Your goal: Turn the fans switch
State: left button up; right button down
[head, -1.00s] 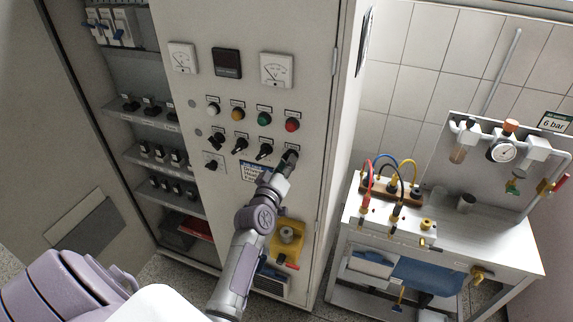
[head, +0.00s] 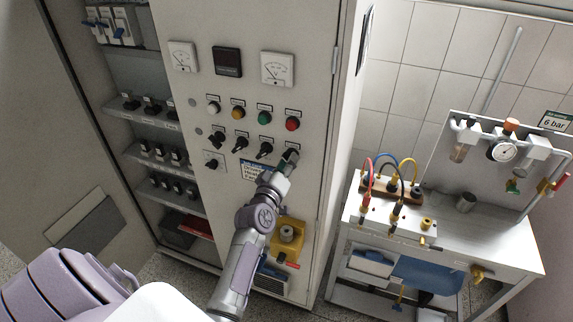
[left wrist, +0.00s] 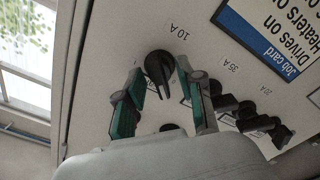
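Black rotary switches (head: 240,144) sit in a row on the cabinet's front panel. My left gripper (head: 290,158) is at the rightmost switch of this row, which it mostly hides in the head view. In the left wrist view, my left gripper (left wrist: 158,84) is open, with one green-padded finger on each side of a black rotary knob (left wrist: 158,68) labelled 10 A. A gap shows between the left finger and the knob; the right finger is close to it, and contact cannot be told. No fans label is legible. My right gripper is not in view.
White, yellow, green and red buttons (head: 265,118) sit above the switches, under two meters (head: 277,68). A job card (left wrist: 280,35) is beside the knobs. A yellow box (head: 287,240) is lower on the panel. A workbench (head: 460,240) stands right of the cabinet.

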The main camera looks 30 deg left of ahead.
pick_arm(q)
jog(key=v, duration=1.2)
